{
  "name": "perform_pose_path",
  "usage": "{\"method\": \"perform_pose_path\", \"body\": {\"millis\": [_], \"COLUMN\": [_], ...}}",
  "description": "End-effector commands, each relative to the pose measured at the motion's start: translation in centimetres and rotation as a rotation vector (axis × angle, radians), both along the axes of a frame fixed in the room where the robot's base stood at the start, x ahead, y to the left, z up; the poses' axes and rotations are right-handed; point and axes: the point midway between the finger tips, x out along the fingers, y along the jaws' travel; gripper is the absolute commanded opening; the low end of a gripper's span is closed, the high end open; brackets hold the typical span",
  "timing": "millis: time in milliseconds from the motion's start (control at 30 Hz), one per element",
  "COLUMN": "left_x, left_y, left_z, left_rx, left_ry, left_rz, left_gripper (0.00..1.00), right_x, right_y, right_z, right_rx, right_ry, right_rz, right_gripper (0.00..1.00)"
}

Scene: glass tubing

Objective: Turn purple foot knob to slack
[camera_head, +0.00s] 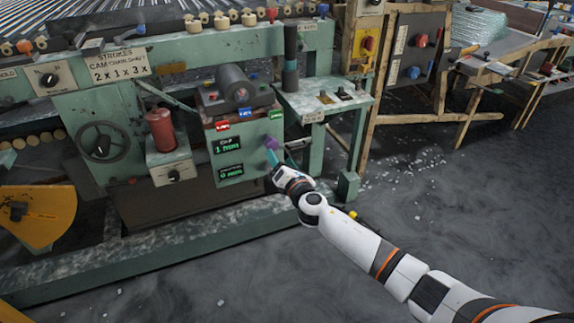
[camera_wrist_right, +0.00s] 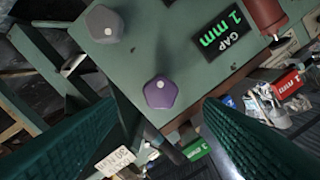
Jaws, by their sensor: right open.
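The purple foot knob (camera_head: 270,142) is on the right edge of the green machine panel (camera_head: 233,130). In the right wrist view the purple knob (camera_wrist_right: 161,92) is a five-sided cap with a pale dot, in plain sight. My right gripper (camera_head: 274,159) is beside it, its teal fingers reaching toward it. In the right wrist view the fingers are spread wide, and the knob lies between and beyond their tips. A grey five-sided knob (camera_wrist_right: 103,22) sits near the purple one. My left gripper is not in view.
The panel has a display reading "GAP 1 mm" (camera_head: 228,146) and a lower one reading 0 mm (camera_head: 231,171). A green side shelf (camera_head: 325,102) stands right of the panel. A red cylinder (camera_head: 160,130) stands left. The floor (camera_head: 420,210) at right is open, with scattered white bits.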

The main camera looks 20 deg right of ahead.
Motion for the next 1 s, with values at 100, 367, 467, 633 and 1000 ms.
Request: {"method": "perform_pose_path", "body": {"millis": [100, 367, 467, 633, 1000], "left_x": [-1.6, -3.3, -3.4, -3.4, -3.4], "left_y": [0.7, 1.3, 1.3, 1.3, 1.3], "left_z": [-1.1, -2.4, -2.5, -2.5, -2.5], "left_rx": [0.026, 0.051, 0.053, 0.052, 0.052], "left_ry": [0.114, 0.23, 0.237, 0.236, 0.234], "left_rz": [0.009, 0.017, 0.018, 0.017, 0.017], "left_gripper": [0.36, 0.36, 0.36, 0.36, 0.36], "right_x": [-1.9, -3.8, -3.8, -3.8, -7.3], "right_y": [-0.1, -0.1, -0.1, -0.1, 1.2], "right_z": [0.1, 0.1, 0.1, 0.1, -1.6], "right_rx": [-0.001, -0.001, -0.001, -0.001, 0.298], "right_ry": [0.001, -0.001, -0.001, -0.001, 0.063], "right_rz": [0.001, 0.001, 0.0, 0.0, -0.056], "right_gripper": [0.61, 0.61, 0.61, 0.61, 0.61]}}
